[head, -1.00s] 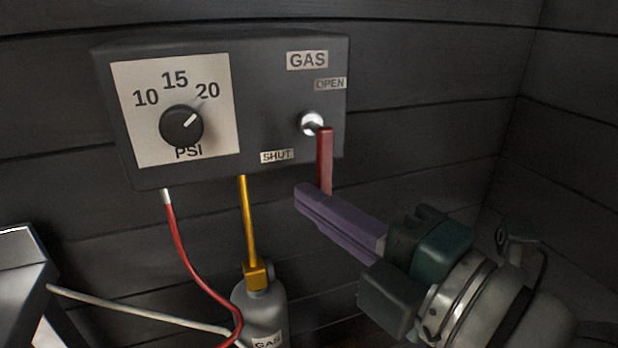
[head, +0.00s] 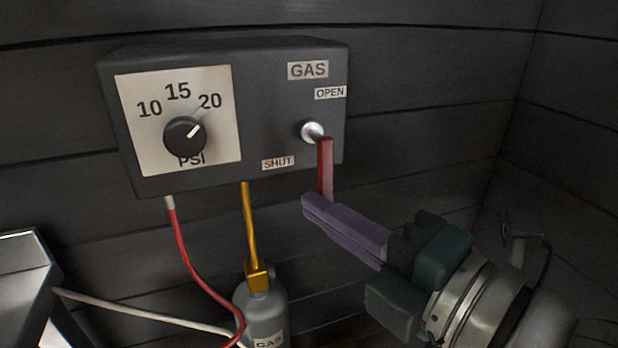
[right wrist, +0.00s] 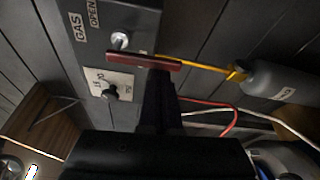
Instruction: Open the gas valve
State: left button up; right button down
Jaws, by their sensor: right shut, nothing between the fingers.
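The gas valve is a red lever (head: 325,165) on a silver pivot (head: 311,131), on the right of a dark control box (head: 270,120). The lever hangs down from the pivot, with the SHUT label (head: 278,163) to its left and the OPEN label (head: 330,92) above. My right gripper (head: 312,206) is shut and empty, its purple fingers at the lever's lower end, hiding the tip; I cannot tell if they touch. In the right wrist view the lever (right wrist: 140,60) lies across the end of the dark fingers (right wrist: 160,78). My left gripper is not in view.
A PSI dial (head: 185,136) sits on the box's left. Below it run a red hose (head: 189,258) and a yellow pipe (head: 250,225), which meets a grey gas bottle (head: 262,308). The dark plank wall is close behind. Clear space lies right of the box.

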jog(key=w+d+r+n+h+p, duration=0.2)
jog(key=d+r+n+h+p, duration=0.2)
jog(key=n+p, duration=0.9)
jog(key=shift+d+r+h+p, duration=0.3)
jog(key=shift+d+h+p, duration=0.7)
jog(key=shift+h+p, duration=0.3)
